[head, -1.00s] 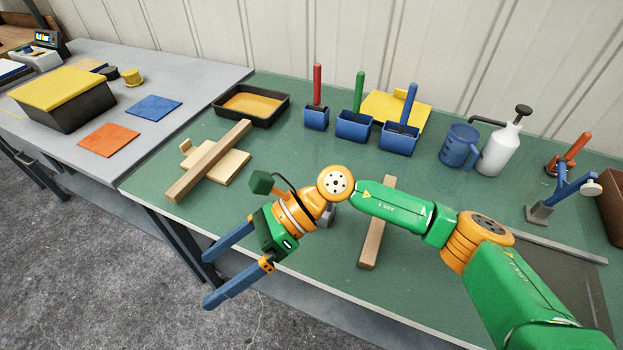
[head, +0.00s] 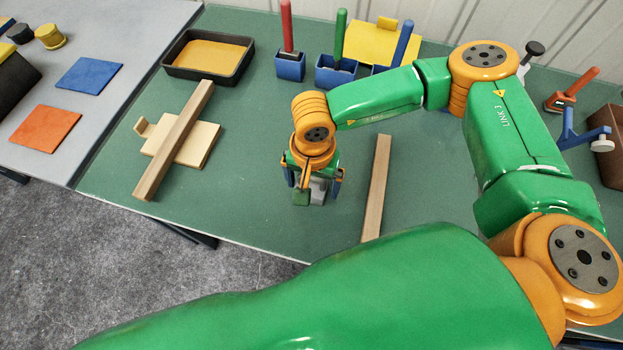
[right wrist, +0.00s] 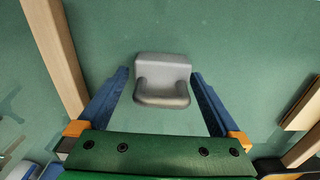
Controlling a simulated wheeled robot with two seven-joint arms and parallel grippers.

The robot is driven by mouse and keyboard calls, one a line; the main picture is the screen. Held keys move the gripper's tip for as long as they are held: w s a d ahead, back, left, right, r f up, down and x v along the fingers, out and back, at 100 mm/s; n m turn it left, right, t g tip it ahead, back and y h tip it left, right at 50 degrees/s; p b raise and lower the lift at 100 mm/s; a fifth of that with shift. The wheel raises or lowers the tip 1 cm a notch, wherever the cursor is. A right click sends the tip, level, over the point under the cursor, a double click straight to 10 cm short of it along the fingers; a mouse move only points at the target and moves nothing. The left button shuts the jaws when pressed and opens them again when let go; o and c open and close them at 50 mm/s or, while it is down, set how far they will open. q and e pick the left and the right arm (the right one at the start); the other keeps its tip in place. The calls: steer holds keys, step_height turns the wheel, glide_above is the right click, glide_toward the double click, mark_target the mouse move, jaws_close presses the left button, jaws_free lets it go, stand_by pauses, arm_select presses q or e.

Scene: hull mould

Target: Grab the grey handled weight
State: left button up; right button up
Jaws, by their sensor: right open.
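The grey handled weight (right wrist: 162,70) shows in the right wrist view on the green table, between the blue fingers of my right gripper (right wrist: 160,76). The fingers are open, one on each side of it, with a narrow gap at both sides. In the head view, my right gripper (head: 314,186) points down over the table and partly hides the grey weight (head: 321,188). My left gripper is out of view.
A loose wooden bar (head: 376,190) lies right of the gripper. Another bar (head: 174,140) lies across a pale wooden piece (head: 201,147) to the left. A black tray (head: 205,72) and blue holders (head: 290,67) with coloured handles stand behind. The table's front edge is close.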

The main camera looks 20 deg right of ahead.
steer(key=shift+w+f, duration=0.15)
steer(key=shift+f, duration=0.45)
jaws_close()
steer(key=shift+r, duration=0.1)
steer(key=shift+w, duration=0.1)
